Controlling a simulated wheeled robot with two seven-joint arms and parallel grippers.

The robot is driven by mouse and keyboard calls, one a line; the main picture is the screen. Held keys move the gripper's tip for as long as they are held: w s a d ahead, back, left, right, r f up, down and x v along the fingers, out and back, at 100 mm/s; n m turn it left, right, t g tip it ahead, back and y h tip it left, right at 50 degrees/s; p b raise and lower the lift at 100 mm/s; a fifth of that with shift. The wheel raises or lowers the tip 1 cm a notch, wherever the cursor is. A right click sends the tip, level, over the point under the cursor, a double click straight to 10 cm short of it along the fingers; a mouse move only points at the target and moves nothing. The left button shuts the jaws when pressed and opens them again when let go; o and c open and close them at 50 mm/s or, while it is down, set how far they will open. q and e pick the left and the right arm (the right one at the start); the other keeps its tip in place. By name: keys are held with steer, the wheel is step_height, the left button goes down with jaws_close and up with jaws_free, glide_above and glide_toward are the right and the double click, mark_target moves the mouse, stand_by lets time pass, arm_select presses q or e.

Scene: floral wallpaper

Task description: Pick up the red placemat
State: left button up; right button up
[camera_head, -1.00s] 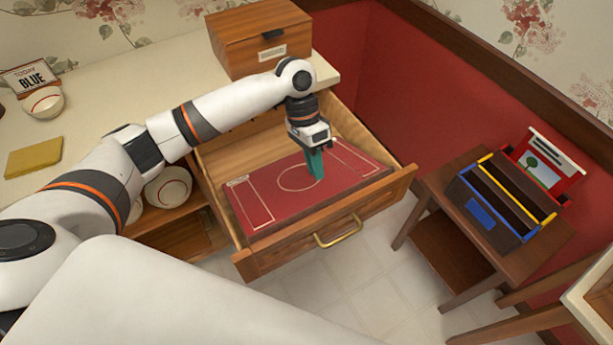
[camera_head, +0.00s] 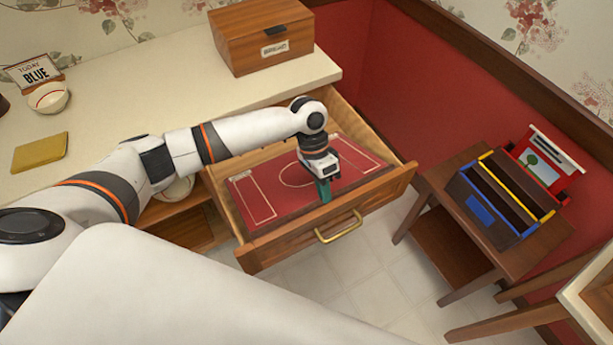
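The red placemat (camera_head: 258,192) lies flat in the open wooden drawer (camera_head: 285,238). It has white line markings and a circle in the middle. My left gripper (camera_head: 324,192) points down over the front part of the placemat, right of its middle, with its teal fingertips at or just above it. The fingers look close together, but the gap between them is hidden, so I cannot tell whether they hold anything. The wrist covers part of the placemat. My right gripper is not in view.
A wooden box (camera_head: 262,38) stands on the cream counter (camera_head: 135,85). A bowl (camera_head: 48,97), a sign (camera_head: 35,72) and a yellow cloth-like item (camera_head: 40,152) are at the left. A toolbox (camera_head: 500,198) sits on a small table at the right. The drawer's walls surround the gripper.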

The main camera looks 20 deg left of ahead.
arm_select(q)
jaws_close()
step_height(320, 180, up, 17)
steer(key=b, duration=0.1)
steer(key=shift+t+y, duration=0.5)
steer(key=shift+y, duration=0.4)
steer(key=f+b, duration=0.1)
steer(key=f, duration=0.4)
steer(key=w+a+f+b, duration=0.1)
steer(key=f+b, duration=0.1)
steer(key=f, duration=0.3)
steer(key=a+f+b, duration=0.1)
steer(key=f, duration=0.4)
steer(key=shift+w+f+b, duration=0.3)
steer(key=shift+f, duration=2.55)
